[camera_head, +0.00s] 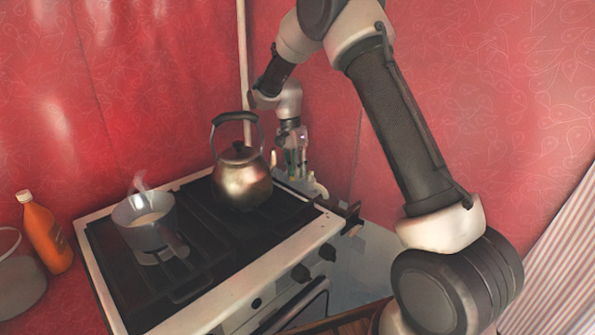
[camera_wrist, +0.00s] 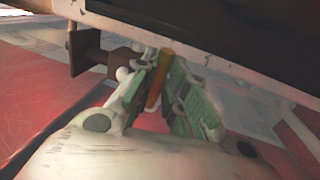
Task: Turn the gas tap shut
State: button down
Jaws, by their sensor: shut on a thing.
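In the wrist view, the gas tap's orange-brown lever (camera_wrist: 160,72) stands between the two green-padded fingers of my gripper (camera_wrist: 157,88). My gripper is shut on the lever. A dark brown fitting (camera_wrist: 122,62) with a squarish plate lies just left of the lever and seems to be the tap's body. Its join with the lever is partly hidden by the fingers. In the head view, my gripper (camera_head: 293,160) points down behind the stove's right back corner, beside the kettle. I cannot make out the tap lever there.
The stove (camera_head: 252,297) carries a steel kettle (camera_head: 242,185) close to my gripper and a steaming grey pan (camera_head: 146,236). An orange bottle (camera_head: 47,238) stands at left. A pale vertical pipe (camera_head: 242,60) and red walls are close behind.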

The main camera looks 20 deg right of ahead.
jog(key=shift+w+r, duration=0.1)
jog(key=c, duration=1.4)
grip_release()
jog(key=shift+c, duration=0.2)
notch_tip(320, 180, up, 12)
jog(key=w+a, duration=0.1)
jog(key=w, duration=0.1)
